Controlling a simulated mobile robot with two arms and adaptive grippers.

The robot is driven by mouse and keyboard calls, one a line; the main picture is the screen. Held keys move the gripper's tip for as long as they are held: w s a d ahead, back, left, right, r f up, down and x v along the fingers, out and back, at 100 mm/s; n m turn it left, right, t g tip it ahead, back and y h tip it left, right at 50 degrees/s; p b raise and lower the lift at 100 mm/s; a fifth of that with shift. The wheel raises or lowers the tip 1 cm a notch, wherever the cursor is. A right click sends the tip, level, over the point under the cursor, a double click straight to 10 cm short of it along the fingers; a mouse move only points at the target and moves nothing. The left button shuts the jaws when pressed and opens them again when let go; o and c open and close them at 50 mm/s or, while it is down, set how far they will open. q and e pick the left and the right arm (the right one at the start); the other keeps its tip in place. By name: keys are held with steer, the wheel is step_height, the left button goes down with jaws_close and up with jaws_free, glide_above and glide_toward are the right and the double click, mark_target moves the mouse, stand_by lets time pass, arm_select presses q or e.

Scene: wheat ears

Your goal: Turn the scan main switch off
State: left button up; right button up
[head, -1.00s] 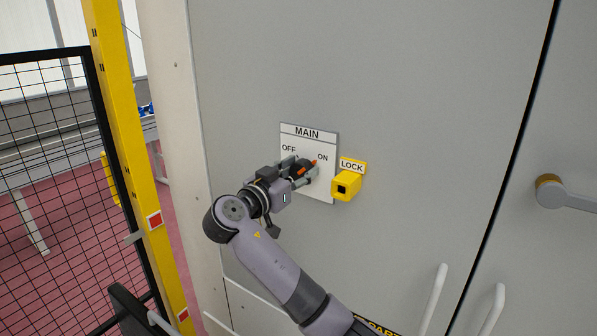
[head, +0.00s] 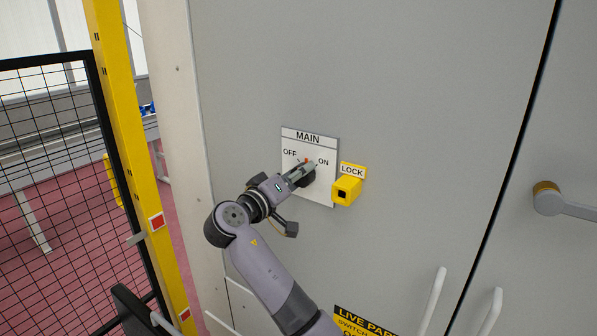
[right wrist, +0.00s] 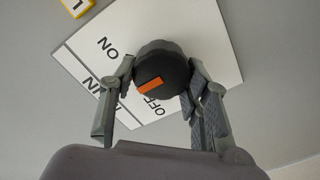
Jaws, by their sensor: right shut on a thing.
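The main switch is a round black knob (right wrist: 172,72) with an orange mark, on a white plate (head: 322,190) lettered MAIN, OFF and ON. My right gripper (right wrist: 161,70) is shut on the knob, one finger on each side of it. In the head view the right gripper (head: 306,174) covers part of the knob and plate. The orange mark points up the plate, between OFF and ON. My left gripper is not in view.
A yellow lock block (head: 346,191) labelled LOCK juts out at the plate's right edge. The grey cabinet door (head: 420,100) is flat and clear around it. A yellow post (head: 133,130) and black mesh fence (head: 50,160) stand at left; handles are at right.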

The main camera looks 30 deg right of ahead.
steer(key=n+p, duration=0.2)
steer(key=n, duration=0.2)
steer(key=shift+r+n+p, duration=0.1)
steer(key=shift+n+p, duration=0.2)
steer(key=shift+p, duration=0.1)
steer(key=shift+w+f+n+p, duration=0.1)
steer(key=shift+f+n+p, duration=0.05)
steer(key=shift+n+p, duration=0.8)
steer(key=shift+f+n+p, duration=0.1)
steer(key=shift+n+p, duration=0.5)
steer(key=shift+n, duration=0.55)
steer(key=o, duration=1.2)
steer(key=shift+a+f, duration=0.1)
steer(key=shift+a, duration=0.05)
steer(key=v, duration=1.1)
steer(key=shift+s+a, duration=0.2)
steer(key=shift+a, duration=0.15)
